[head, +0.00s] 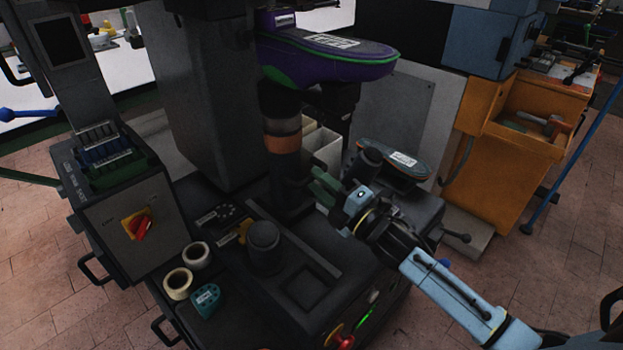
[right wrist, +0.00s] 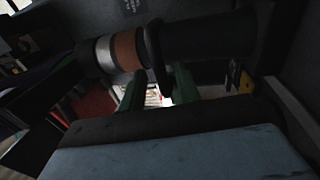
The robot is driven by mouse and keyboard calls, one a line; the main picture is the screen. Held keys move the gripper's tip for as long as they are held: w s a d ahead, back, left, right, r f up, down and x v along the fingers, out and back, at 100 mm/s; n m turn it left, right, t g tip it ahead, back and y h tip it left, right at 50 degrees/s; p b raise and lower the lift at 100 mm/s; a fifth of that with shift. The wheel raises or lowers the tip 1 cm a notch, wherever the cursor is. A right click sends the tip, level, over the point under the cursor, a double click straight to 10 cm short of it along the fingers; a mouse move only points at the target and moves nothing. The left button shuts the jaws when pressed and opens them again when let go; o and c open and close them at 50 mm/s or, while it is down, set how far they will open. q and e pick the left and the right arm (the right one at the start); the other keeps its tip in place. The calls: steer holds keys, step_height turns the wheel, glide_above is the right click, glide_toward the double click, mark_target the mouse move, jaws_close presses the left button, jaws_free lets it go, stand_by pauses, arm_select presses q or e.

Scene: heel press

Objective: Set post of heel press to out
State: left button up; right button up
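The heel press post (head: 283,145) is a dark upright column with a silver and a copper-brown band, below the purple and green shoe form (head: 330,55). In the right wrist view the post (right wrist: 125,50) lies across the top of the picture. A dark loop-like handle (right wrist: 156,50) sticks out from it. My right gripper (head: 322,188) has green fingers and is close beside the lower post. In the right wrist view its fingers (right wrist: 160,88) are apart, with the handle's end between them; I cannot tell whether they touch it. My left gripper is not in view.
A dark round knob (head: 264,245) stands on the press base in front of the post. A second shoe form (head: 397,162) sits behind my right gripper. Tape rolls (head: 178,284) lie at the front left. A control box with a red switch (head: 139,225) stands left; an orange cabinet (head: 500,150) stands right.

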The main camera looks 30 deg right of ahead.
steer(key=shift+x, duration=1.45)
jaws_close()
